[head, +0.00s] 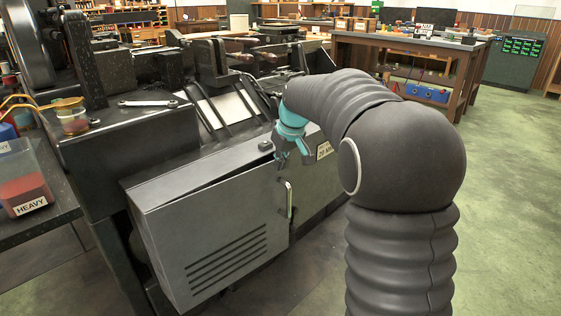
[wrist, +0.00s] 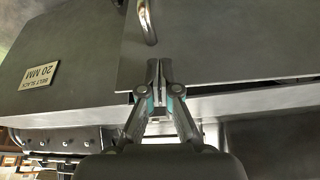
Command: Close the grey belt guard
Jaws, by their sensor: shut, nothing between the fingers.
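The grey belt guard (head: 215,235) is a hinged metal panel with vent slots on the front of the dark machine. A dark wedge-shaped gap shows along its top edge, so it stands slightly ajar. Its upright bar handle (head: 288,199) is near its right edge. My gripper (head: 281,163) is at the guard's upper right corner, above the handle. In the wrist view, my gripper (wrist: 159,72) is shut and empty, its tips over the guard's face (wrist: 225,45) near the edge, beside the handle (wrist: 147,22). I cannot tell whether the tips touch it.
A plate reading 20 MM (wrist: 38,75) is on the fixed panel beside the guard. A wrench (head: 148,103) lies on the machine top. A bin marked HEAVY (head: 25,190) stands at the left. Green floor (head: 505,200) is open at the right.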

